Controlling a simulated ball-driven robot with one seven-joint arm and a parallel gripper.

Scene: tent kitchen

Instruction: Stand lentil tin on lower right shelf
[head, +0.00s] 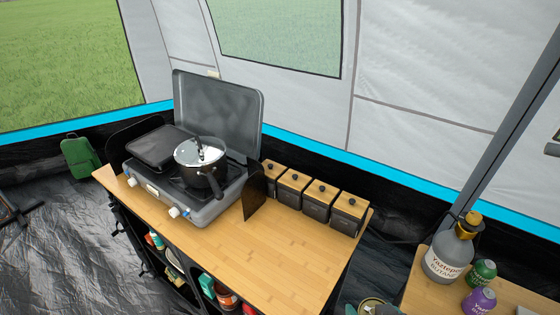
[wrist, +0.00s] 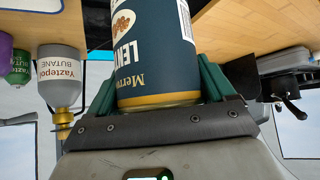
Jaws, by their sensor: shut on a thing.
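The lentil tin (wrist: 150,45), dark blue with a cream label and a gold band, fills the middle of the wrist view, which looks upside down. My gripper (wrist: 160,85) is shut on it, with a green finger on each side. In the head view the tin's top (head: 372,302) shows at the bottom edge, to the right of the kitchen unit (head: 300,245); most of my gripper is cut off there. The unit's open shelves (head: 165,255) show along its front, partly hidden by the worktop. I cannot make out the lower right shelf.
A stove with a pot (head: 200,165) and several black canisters with wooden lids (head: 315,200) stand on the worktop. Packets and tins (head: 225,297) fill part of the shelves. A side table at right bears a butane bottle (head: 448,260) and small green and purple canisters (head: 480,285).

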